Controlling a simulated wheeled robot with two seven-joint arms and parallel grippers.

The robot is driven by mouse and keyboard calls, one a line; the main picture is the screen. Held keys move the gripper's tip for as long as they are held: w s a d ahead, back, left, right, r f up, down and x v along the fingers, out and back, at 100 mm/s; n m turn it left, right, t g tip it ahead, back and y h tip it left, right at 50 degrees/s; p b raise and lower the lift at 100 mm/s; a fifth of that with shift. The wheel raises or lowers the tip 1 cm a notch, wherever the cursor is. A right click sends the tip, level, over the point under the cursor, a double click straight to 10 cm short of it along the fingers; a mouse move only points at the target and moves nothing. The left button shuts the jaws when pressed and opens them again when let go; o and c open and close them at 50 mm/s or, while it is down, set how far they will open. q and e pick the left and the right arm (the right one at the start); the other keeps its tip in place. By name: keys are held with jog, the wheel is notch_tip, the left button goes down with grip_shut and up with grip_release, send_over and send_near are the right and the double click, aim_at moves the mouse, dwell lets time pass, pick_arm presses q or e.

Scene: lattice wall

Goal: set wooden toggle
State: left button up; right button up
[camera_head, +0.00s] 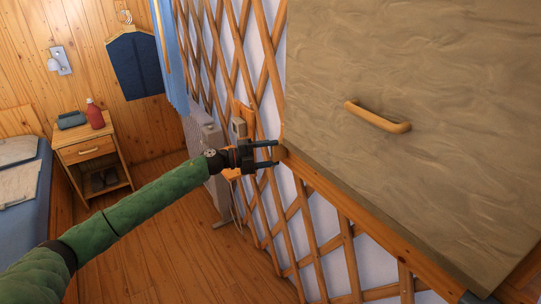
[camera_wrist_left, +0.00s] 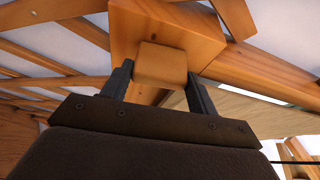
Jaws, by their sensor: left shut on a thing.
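My left gripper (camera_head: 276,153) reaches in from the left to the lattice wall, beside the lower left corner of the big grey-brown panel. It is shut on the wooden toggle (camera_head: 281,153), a small light-brown piece mostly hidden by the fingers in the head view. In the left wrist view the toggle (camera_wrist_left: 160,65) is a rounded wooden block between the two dark fingers (camera_wrist_left: 158,82). A larger wooden block (camera_wrist_left: 165,28) is right behind it. My right gripper is in neither view.
The panel (camera_head: 430,110) with a wooden handle (camera_head: 378,117) fills the right, above a wooden rail (camera_head: 340,200). A nightstand (camera_head: 92,150) and bed (camera_head: 25,190) stand left. Floor between is clear.

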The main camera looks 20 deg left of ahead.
pick_arm(q)
jog(key=shift+f, duration=0.1)
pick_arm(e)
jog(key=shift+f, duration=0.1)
pick_arm(q)
jog(key=shift+m, duration=0.3)
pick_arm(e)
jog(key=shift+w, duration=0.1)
pick_arm(q)
jog(key=o, duration=1)
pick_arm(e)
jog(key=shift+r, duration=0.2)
pick_arm(q)
jog(key=shift+a, duration=0.15)
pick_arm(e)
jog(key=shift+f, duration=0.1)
pick_arm(q)
jog(key=b+v, duration=0.2)
jog(key=v, duration=0.5)
jog(key=shift+s+a, duration=0.15)
jog(key=shift+a, duration=0.1)
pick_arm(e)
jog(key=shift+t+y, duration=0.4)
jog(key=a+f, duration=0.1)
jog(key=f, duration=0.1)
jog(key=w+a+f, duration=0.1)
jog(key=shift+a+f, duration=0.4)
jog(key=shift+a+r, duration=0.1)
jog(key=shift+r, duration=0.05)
